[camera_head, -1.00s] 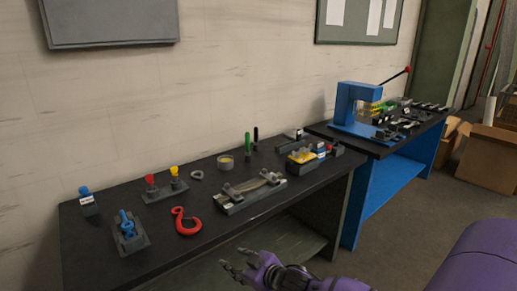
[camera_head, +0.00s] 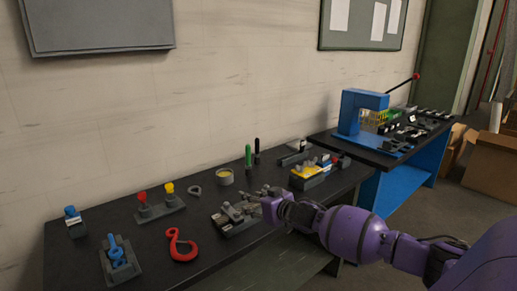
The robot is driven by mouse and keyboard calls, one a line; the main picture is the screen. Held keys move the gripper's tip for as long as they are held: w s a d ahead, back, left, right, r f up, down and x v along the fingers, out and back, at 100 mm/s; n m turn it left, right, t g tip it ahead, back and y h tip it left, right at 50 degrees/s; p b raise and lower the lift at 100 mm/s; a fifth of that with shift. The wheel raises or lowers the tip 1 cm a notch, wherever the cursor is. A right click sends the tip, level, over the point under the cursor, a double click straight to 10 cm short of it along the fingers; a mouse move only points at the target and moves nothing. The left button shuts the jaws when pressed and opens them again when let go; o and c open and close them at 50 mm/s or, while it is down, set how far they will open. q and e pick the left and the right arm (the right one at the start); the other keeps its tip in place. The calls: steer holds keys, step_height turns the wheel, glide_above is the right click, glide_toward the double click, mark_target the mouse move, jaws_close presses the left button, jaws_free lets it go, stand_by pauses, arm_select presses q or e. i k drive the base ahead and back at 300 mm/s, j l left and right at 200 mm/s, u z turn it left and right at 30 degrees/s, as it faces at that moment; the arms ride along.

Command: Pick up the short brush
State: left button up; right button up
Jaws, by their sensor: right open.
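No brush can be made out for certain at this size. Two thin upright handles, one green (camera_head: 248,156) and one black (camera_head: 257,147), stand at the back of the black table, right of a small round tin (camera_head: 225,177); either could be a brush. My right gripper (camera_head: 254,194) is open and appears empty. It reaches in from the right over the grey fixture (camera_head: 232,222) and hides part of it. It is in front of the two handles and apart from them. My left gripper is not in view.
A red hook (camera_head: 181,246), a blue clamp piece (camera_head: 117,252), red and yellow knobs on a block (camera_head: 160,208) and a blue-capped block (camera_head: 74,222) are on the left. A yellow-topped tray (camera_head: 313,175) is right of my gripper. A blue press (camera_head: 358,113) stands on the far bench.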

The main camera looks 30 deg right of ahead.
mark_target(257, 160)
steer(key=i+l, duration=0.8)
steer(key=l, duration=0.25)
steer(key=i+l, duration=0.45)
steer(key=i, duration=0.15)
